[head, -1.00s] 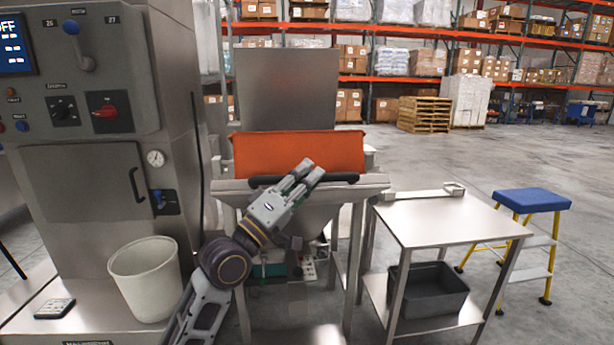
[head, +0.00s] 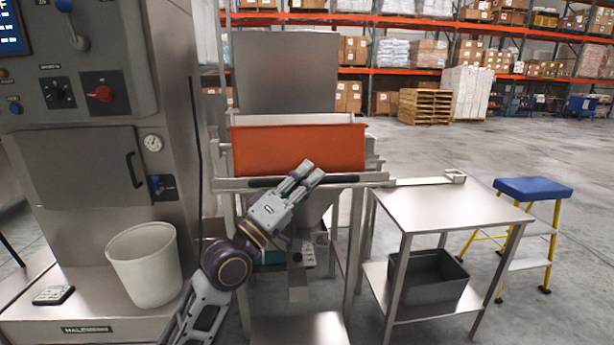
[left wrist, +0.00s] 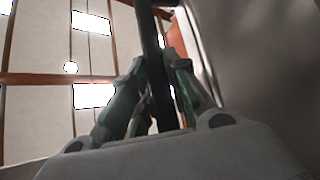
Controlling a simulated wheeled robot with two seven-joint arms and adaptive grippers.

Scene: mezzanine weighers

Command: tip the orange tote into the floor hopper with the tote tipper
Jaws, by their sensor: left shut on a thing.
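The orange tote (head: 297,150) sits in the tote tipper in the middle of the head view. The tipper's black handle bar (head: 340,178) runs across just below the tote. My left gripper (head: 308,171) is shut on this bar. In the left wrist view the bar (left wrist: 151,42) passes between the green fingers, with orange at upper right. The hopper below is mostly hidden by my left arm. My right gripper is not in view.
A steel side table (head: 445,210) with a dark grey bin (head: 432,277) on its lower shelf stands at right. Beyond it is a blue-topped step stool (head: 533,188). A control cabinet (head: 85,160) and a white bucket (head: 146,265) stand at left.

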